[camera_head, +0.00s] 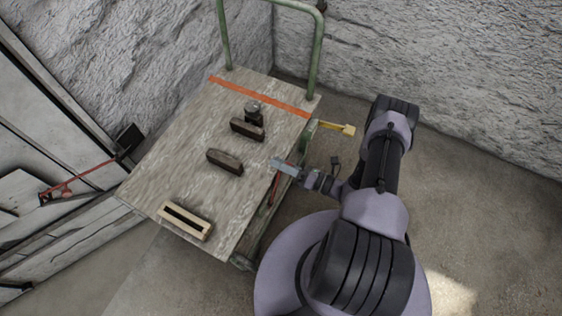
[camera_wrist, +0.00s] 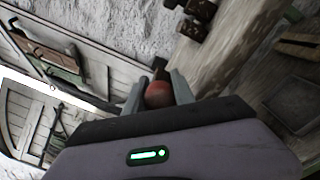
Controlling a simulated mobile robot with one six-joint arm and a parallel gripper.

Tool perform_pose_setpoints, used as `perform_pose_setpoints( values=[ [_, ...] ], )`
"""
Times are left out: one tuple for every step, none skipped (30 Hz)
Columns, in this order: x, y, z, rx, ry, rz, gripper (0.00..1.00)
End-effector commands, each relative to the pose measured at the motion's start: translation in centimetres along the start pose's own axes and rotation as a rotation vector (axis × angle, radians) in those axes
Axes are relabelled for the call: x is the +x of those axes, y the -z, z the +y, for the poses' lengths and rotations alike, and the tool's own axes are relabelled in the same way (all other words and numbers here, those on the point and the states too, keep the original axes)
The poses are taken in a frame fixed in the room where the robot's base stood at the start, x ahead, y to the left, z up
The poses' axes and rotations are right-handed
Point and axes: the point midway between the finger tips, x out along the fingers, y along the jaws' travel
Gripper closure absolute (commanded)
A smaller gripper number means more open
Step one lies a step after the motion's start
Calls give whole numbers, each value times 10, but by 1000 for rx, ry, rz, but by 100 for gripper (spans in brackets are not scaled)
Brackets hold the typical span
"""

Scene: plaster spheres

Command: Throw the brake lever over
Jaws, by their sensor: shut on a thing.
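The brake lever has a rounded red knob (camera_wrist: 158,96), seen in the wrist view between the two grey fingers of my gripper (camera_wrist: 157,88). A short dark piece shows just beyond the knob. In the head view a red bar (camera_head: 274,189) stands at the right side of the cart, just below my gripper (camera_head: 283,166). My gripper is shut on the lever's red knob at the cart's right edge. The fingers hide the knob in the head view, and the lever's pivot cannot be made out.
The wooden cart deck (camera_head: 185,150) carries two dark brushes (camera_head: 225,162), a small dark metal object (camera_head: 253,110) and a pale slotted block (camera_head: 185,221). A yellow handle (camera_head: 337,128) juts from the cart's right side. A green push rail (camera_head: 316,60) rises behind. Floor at right is clear.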

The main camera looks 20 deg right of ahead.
Motion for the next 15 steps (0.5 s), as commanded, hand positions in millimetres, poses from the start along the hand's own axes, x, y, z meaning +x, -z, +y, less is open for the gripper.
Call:
perform_pose_setpoints(
  values=[
    [0, 2, -1, 0, 2, 1, 100],
    [0, 2, -1, 0, 2, 1, 100],
    [0, 2, -1, 0, 2, 1, 100],
    [0, 2, -1, 0, 2, 1, 100],
    [0, 2, -1, 0, 2, 1, 100],
    [0, 2, -1, -1, 2, 1, 100],
    [0, 2, -1, -1, 2, 1, 100],
    [0, 2, -1, -1, 2, 1, 66],
    [0, 2, -1, -1, 2, 1, 58],
    [0, 2, -1, -1, 2, 1, 52],
    [0, 2, -1, -1, 2, 1, 49],
    [0, 1, -1, -1, 2, 1, 49],
    [0, 1, -1, -1, 2, 1, 49],
    [0, 1, -1, -1, 2, 1, 49],
    [0, 1, -1, -1, 2, 1, 49]
  ],
)
